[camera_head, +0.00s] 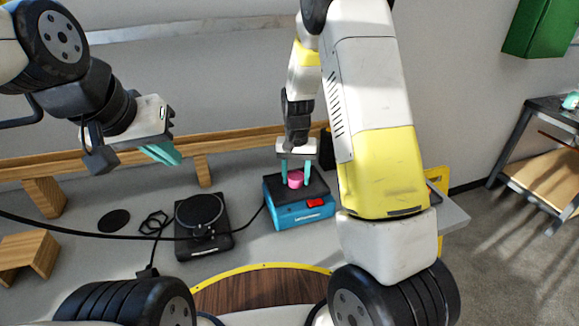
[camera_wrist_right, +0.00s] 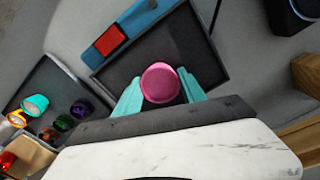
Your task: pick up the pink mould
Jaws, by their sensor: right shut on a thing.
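The pink mould (camera_head: 295,179) is a small round pink piece on the dark top of a blue device. It also shows in the right wrist view (camera_wrist_right: 160,82) as a pink disc between the teal fingers. My right gripper (camera_head: 297,174) reaches down from above, its fingers on both sides of the mould and shut on it. I cannot tell whether the mould is clear of the surface below it. My left gripper (camera_head: 165,153) is in the air at the upper left, away from the mould. Its teal fingers are seen from the side, and their gap cannot be made out.
The blue device (camera_head: 304,216) has a red switch on its front. A black turntable-like device (camera_head: 203,225) stands left of it, with a cable across the table. In the right wrist view, a dark tray (camera_wrist_right: 48,82) with several small coloured items lies at the left.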

